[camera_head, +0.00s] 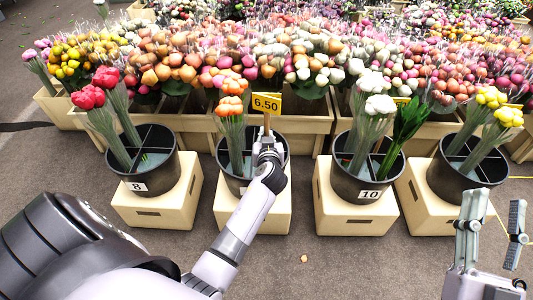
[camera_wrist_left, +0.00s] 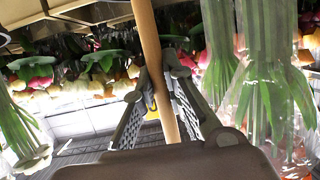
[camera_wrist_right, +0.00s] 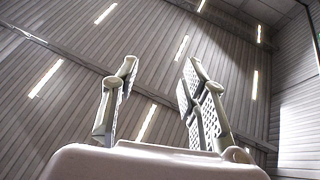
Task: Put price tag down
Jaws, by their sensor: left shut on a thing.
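The price tag (camera_head: 267,103) is a yellow card reading 6.50 on a wooden stick. In the head view it stands upright over the second black bucket (camera_head: 229,184) from the left. My left gripper (camera_head: 267,146) is at that bucket's rim, shut on the stick. In the left wrist view the stick (camera_wrist_left: 152,60) runs between the fingers of the left gripper (camera_wrist_left: 158,90), slightly tilted; its lower end is hidden. My right gripper (camera_head: 492,228) is open and empty at the lower right; the right wrist view shows its fingers (camera_wrist_right: 155,95) apart, pointing at the ceiling.
Orange tulips (camera_head: 230,118) stand in the same bucket, left of the stick. Other buckets on cream crates hold red tulips (camera_head: 98,92), white tulips (camera_head: 378,105) and yellow tulips (camera_head: 497,107). Wooden boxes of flowers (camera_head: 190,125) stand behind. The floor (camera_head: 330,262) in front is mostly clear.

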